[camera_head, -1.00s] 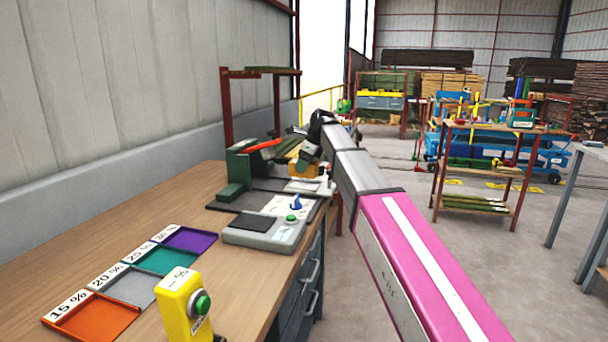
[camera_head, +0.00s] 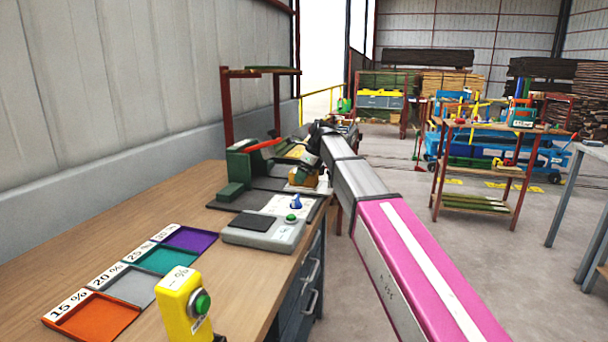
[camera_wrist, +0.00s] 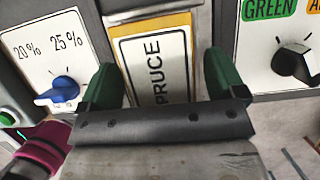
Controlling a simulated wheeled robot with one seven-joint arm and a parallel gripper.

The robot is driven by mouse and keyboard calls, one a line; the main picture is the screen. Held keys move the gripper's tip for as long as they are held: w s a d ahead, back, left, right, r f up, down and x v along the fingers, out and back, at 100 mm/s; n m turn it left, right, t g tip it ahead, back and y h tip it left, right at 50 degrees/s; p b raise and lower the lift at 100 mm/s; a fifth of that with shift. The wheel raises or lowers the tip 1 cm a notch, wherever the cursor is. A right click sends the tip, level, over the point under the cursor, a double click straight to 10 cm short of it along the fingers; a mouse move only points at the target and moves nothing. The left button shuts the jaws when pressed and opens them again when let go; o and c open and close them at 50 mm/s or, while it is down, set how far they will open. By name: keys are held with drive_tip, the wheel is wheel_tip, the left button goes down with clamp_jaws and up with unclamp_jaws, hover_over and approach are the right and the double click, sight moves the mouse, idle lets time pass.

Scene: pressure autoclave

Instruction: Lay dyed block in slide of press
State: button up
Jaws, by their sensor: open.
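My gripper (camera_wrist: 160,68) is open, with one green finger on each side of a yellow-edged piece with a white SPRUCE label (camera_wrist: 158,62). Whether the fingers touch it is unclear. I cannot tell whether this piece is the dyed block. In the head view my gripper is small and partly hidden by my arm, low over the far end of the bench beside the green press (camera_head: 245,165) with its red lever. A grey metal part (camera_wrist: 150,10) lies just beyond the labelled piece; I cannot make out the slide for certain.
A dial panel with a blue knob (camera_wrist: 64,88) is left of my gripper, and a panel with a black knob (camera_wrist: 297,62) is right. Orange (camera_head: 92,316), grey, teal and purple trays line the bench. A yellow button box (camera_head: 184,302) stands in front.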

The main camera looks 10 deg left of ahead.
drive_tip(key=shift+r, duration=0.1)
drive_tip(key=v, duration=1.2)
